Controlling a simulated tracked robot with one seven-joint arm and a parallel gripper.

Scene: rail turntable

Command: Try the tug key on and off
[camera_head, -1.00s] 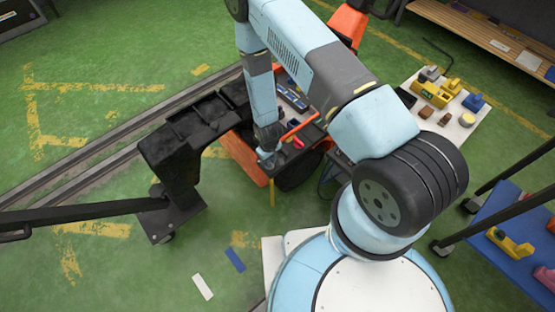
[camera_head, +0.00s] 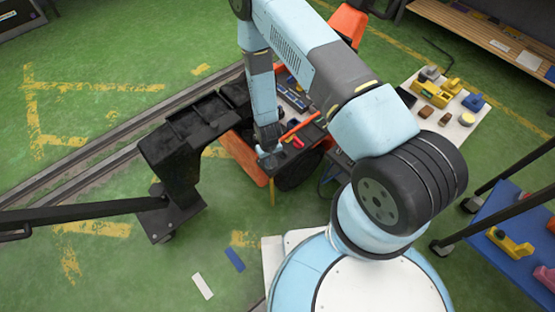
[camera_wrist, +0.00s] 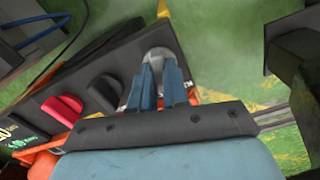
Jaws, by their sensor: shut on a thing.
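The orange tug (camera_head: 245,158) stands beside the rails, with a dark control panel (camera_wrist: 85,68) on it. My gripper (camera_wrist: 158,72) points down at the panel's end, and in the head view (camera_head: 268,158) it is at the panel's near left corner. Its blue fingers are close together and shut on the tug key, which they mostly hide. A grey rounded piece (camera_wrist: 158,54) shows at the fingertips; I cannot tell whether it is key or switch, nor how far the key is turned. A red knob (camera_wrist: 62,106) and a black knob (camera_wrist: 106,90) sit beside it.
A black wheeled frame (camera_head: 190,135) stands close left of my gripper. An orange bar (camera_head: 300,128) crosses near the panel. A white table (camera_head: 470,108) with several parts is at right, a blue cart (camera_head: 500,212) farther right. Green floor is open at left.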

